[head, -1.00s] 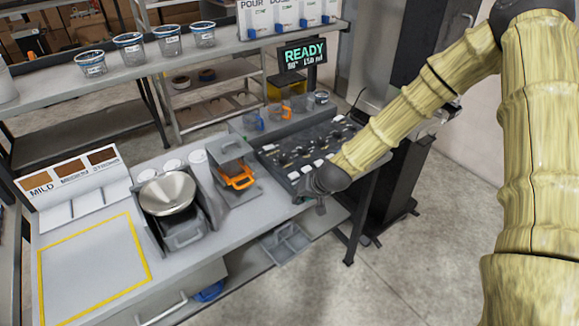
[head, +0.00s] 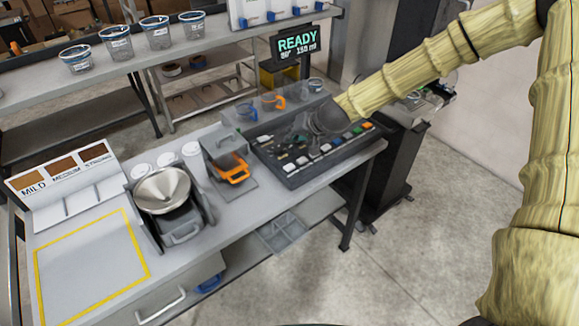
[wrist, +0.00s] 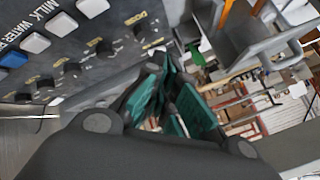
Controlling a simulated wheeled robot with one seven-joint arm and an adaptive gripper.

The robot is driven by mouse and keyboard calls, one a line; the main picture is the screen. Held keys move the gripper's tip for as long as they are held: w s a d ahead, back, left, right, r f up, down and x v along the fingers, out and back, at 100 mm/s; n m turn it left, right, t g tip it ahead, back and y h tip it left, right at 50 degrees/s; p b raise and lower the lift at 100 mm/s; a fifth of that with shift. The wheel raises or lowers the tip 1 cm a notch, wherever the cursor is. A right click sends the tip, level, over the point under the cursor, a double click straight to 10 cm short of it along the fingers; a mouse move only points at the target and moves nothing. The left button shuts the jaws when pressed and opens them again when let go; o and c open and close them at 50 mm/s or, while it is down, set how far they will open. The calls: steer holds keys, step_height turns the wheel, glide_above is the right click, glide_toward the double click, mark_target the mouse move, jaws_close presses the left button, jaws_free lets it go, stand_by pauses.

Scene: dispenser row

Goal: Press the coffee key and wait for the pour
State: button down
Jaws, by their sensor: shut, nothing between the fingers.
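The dark control panel (head: 318,165) lies at the right end of the counter, with a row of coloured keys along its front edge and dark knobs behind. It also shows in the wrist view (wrist: 75,55), where white keys and a blue key are visible and the words MILK and WATER can be read. I cannot make out a coffee label. My gripper (head: 308,132) is over the panel; its teal fingertips (wrist: 175,100) are shut and empty, apart from the front keys. The display (head: 299,46) reads READY and 150 ml.
A metal funnel bowl (head: 162,190) stands further left. A yellow-outlined area (head: 90,262) on the counter is empty.

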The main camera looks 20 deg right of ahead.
mark_target(292, 165)
steer(key=shift+f+b, duration=3.15)
steer(key=shift+f, duration=1.25)
steer(key=shift+f, duration=0.1)
steer(key=shift+f+b, duration=0.3)
steer(key=shift+b, duration=0.1)
steer(key=shift+f+b, duration=0.35)
steer(key=shift+f, duration=0.1)
steer(key=shift+r, duration=0.15)
steer(key=shift+r+p, duration=0.6)
steer(key=shift+r, duration=0.15)
steer(key=shift+r+p, duration=1.75)
steer(key=shift+r, duration=0.8)
